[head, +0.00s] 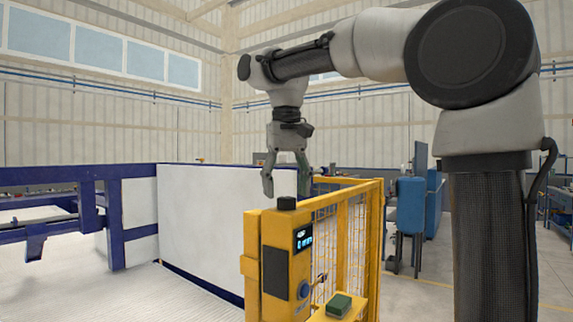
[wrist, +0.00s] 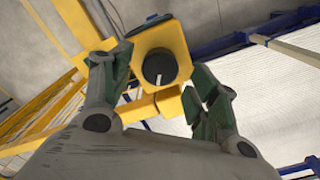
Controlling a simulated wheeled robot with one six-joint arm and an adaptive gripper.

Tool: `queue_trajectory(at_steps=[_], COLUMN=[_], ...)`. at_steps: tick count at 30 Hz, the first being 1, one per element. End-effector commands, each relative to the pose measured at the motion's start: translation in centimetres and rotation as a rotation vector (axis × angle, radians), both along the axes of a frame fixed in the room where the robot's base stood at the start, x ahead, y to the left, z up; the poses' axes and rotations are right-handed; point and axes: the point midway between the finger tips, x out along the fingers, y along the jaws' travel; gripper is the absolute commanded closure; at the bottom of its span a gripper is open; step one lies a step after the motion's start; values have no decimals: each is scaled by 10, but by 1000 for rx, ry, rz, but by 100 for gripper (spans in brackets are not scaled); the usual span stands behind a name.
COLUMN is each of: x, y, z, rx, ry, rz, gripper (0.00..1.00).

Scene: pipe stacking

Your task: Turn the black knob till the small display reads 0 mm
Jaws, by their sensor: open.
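The black knob (head: 286,203) sits on top of the yellow control box (head: 276,240). In the wrist view the knob (wrist: 160,67) is seen from above, with a white mark on its lower edge. The small display (head: 304,240) on the box's front is lit in blue; its digits are too small to read surely. My gripper (head: 284,196) is open, pointing down just above the knob. In the wrist view its two green-padded fingers (wrist: 158,82) stand apart on either side of the knob, not touching it as far as I can tell.
Yellow mesh fencing (head: 345,235) runs behind and right of the box. A green button block (head: 339,305) sits on a yellow ledge in front. A white panel (head: 205,220) in a blue frame stands at left.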

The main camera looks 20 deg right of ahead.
Motion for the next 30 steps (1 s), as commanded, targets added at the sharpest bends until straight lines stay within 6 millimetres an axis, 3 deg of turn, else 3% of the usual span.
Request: queue_trajectory(at_steps=[9,13,18,30], x=[1,1,0,0], y=[0,0,0,0], z=[71,90,102,103], rx=[1,1,0,0], ry=[-3,-2,-1,0], rz=[0,0,0,0], gripper=[40,40,40,40])
